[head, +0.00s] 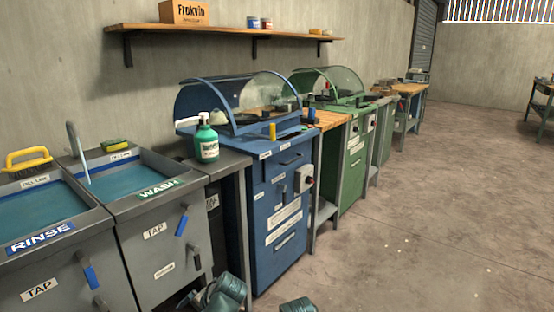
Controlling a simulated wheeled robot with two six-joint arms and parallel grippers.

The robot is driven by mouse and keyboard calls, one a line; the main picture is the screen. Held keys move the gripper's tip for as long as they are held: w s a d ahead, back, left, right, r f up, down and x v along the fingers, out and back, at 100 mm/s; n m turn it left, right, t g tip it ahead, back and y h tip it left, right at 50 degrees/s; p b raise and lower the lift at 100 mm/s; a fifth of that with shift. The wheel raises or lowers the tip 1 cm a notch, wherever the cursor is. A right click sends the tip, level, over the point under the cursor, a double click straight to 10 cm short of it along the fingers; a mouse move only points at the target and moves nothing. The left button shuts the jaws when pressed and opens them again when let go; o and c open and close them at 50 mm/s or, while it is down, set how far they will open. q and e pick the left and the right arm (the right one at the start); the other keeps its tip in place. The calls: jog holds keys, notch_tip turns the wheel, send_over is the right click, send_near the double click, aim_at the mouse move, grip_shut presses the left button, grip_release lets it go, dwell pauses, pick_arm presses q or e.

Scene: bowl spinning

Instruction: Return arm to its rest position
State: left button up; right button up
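Teal and grey parts of my own arms show at the bottom edge of the head view, low in front of the wash sink and the blue machine. Most of both arms lies below the frame. I see no fingertips of either gripper, and nothing held shows.
A rinse sink (41,240) and a wash sink (158,190) stand left. A green bottle (206,140) stands between the wash sink and the blue machine (277,215). A green machine (352,165) stands farther back. A wall shelf (215,32) hangs above. Open floor (430,230) lies right.

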pick_arm(q)
jog(key=s+d+f+n+g+h, duration=0.1)
jog(key=s+d+f+g+h, duration=0.15)
jog(key=s+d, duration=0.5)
jog(key=s+d+f+g+h, duration=0.1)
jog(key=s+d+f+h, duration=0.3)
jog(key=d, duration=0.7)
notch_tip(320, 180, up, 38)
jog(key=p, duration=3.6)
jog(key=shift+s+a+r+y, duration=0.2)
jog(key=shift+s+a+y, duration=0.15)
jog(key=shift+s, duration=0.1)
dwell(0.5)
